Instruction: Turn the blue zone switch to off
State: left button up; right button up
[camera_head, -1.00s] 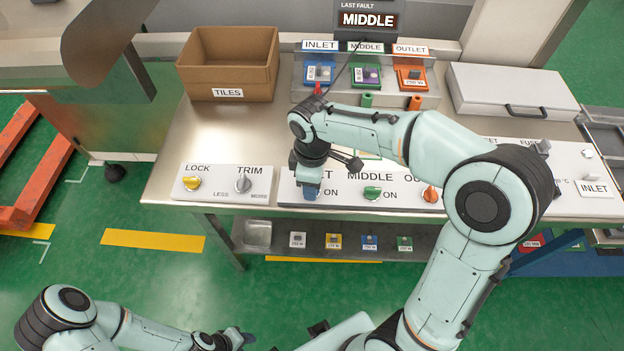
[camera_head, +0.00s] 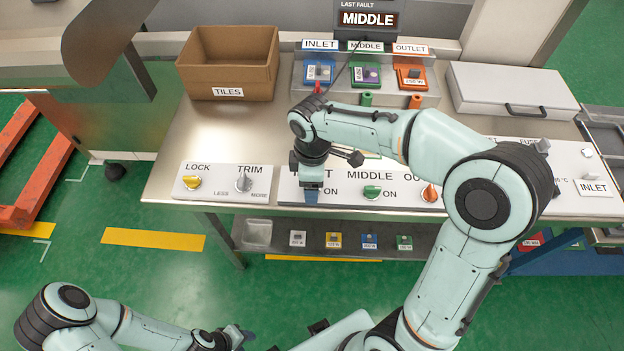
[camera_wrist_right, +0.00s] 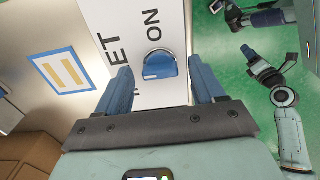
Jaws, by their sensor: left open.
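The blue zone switch (camera_wrist_right: 161,67) shows in the right wrist view on a white panel, beside the word ON. In the head view my right gripper (camera_head: 311,199) stands over its place and hides it. In the right wrist view the two blue fingers of my right gripper (camera_wrist_right: 160,80) are wide apart, with the switch between them in the picture; I cannot tell how far above it they are. My left gripper (camera_head: 240,338) is open and empty, low over the floor in front of the table.
The green MIDDLE switch (camera_head: 372,192) and the orange switch (camera_head: 430,193) sit right of my right gripper. The yellow LOCK knob (camera_head: 192,182) and grey TRIM knob (camera_head: 243,183) sit left. A TILES box (camera_head: 228,78) and a silver case (camera_head: 510,90) stand behind.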

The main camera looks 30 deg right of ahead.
pick_arm(q)
jog(key=shift+w+r+p, duration=0.95)
jog(key=shift+w+r, duration=0.2)
jog(key=shift+r, duration=0.1)
pick_arm(e)
notch_tip(320, 180, up, 13)
jog(key=shift+r, duration=0.2)
pick_arm(q)
jog(key=shift+s, duration=0.1)
